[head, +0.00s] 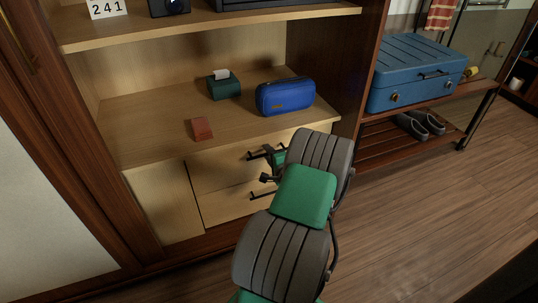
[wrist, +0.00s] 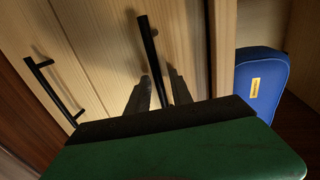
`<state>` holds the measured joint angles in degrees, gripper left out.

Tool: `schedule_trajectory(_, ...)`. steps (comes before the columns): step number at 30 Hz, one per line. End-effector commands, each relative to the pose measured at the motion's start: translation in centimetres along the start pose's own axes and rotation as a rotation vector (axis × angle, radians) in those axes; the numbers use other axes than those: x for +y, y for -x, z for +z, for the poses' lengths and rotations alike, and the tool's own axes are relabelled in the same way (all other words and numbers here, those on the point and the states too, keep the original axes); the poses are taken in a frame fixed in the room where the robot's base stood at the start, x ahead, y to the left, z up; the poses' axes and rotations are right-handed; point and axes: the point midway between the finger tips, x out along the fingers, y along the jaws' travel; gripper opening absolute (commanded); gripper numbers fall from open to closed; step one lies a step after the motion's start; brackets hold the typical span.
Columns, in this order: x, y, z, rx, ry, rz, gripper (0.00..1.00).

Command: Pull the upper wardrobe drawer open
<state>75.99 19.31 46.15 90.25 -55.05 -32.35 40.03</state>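The upper wardrobe drawer (head: 222,167) has a pale wood front under the shelf and looks closed. Its black bar handle (wrist: 148,45) runs between my gripper's two fingers in the wrist view. My gripper (wrist: 159,88) is open, with one dark finger on each side of the bar and a small gap visible on both sides. In the head view my gripper (head: 268,163) is at the upper drawer front, and my forearm hides the drawer's right part. The lower drawer (head: 222,207) is below, with its own black handle (wrist: 50,88), and looks closed.
On the shelf (head: 150,120) above are a blue pouch (head: 286,97), a green tissue box (head: 224,87) and a reddish-brown block (head: 201,129). A blue suitcase (head: 415,75) lies on a rack at right, with grey shoes (head: 420,125) beneath. The wooden floor (head: 430,215) at right is clear.

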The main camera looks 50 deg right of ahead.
Motion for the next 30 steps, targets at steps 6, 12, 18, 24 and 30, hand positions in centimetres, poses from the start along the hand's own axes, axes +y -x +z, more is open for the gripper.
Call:
schedule_trajectory(6, 0.01, 0.02, 0.02, -0.001, 0.000, 0.000, 0.08)
schedule_trajectory(12, 0.01, 0.02, 0.03, -0.001, 0.000, 0.000, 0.00)
schedule_trajectory(18, 0.02, 0.02, 0.04, -0.001, 0.000, 0.001, 0.00)
schedule_trajectory(24, 0.03, 0.02, 0.05, -0.001, 0.000, 0.001, 0.00)
schedule_trajectory(30, 0.04, 0.02, 0.07, -0.001, 0.000, 0.001, 0.00)
